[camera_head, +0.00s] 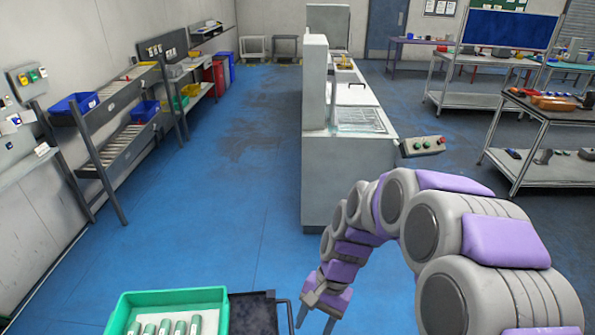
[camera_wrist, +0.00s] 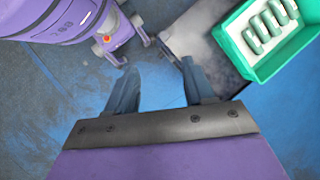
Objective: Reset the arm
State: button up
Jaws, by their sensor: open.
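My gripper (camera_head: 322,306) hangs at the end of my purple and grey arm, pointing down in the lower middle of the head view. In the wrist view my gripper (camera_wrist: 160,88) is open, with two dark fingers apart and nothing between them but blue floor. In the head view it is to the right of a dark cart (camera_head: 255,312) with a side handle, and apart from the green bin (camera_head: 125,308) on that cart. The green bin also shows at the upper right of the wrist view (camera_wrist: 249,70).
A large white machine (camera_head: 345,180) with a button box (camera_head: 422,146) stands ahead of my arm. Sloped shelves (camera_head: 115,150) line the left wall. Metal tables are at right. Blue floor between is clear.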

jog(key=s+d+r+n+t+h, duration=0.1)
jog(key=s+d+r, duration=0.3)
jog(key=s, duration=0.6)
jog(key=s+d+r+n+t+h, duration=0.1)
jog(key=s+d+r+n, duration=0.3)
jog(key=s, duration=0.6)
jog(key=shift+d+r+h, duration=0.6)
jog(key=shift+d+r, duration=0.15)
jog(key=shift+d, duration=0.45)
jog(key=shift+c, duration=1)
jog(key=shift+a, duration=0.1)
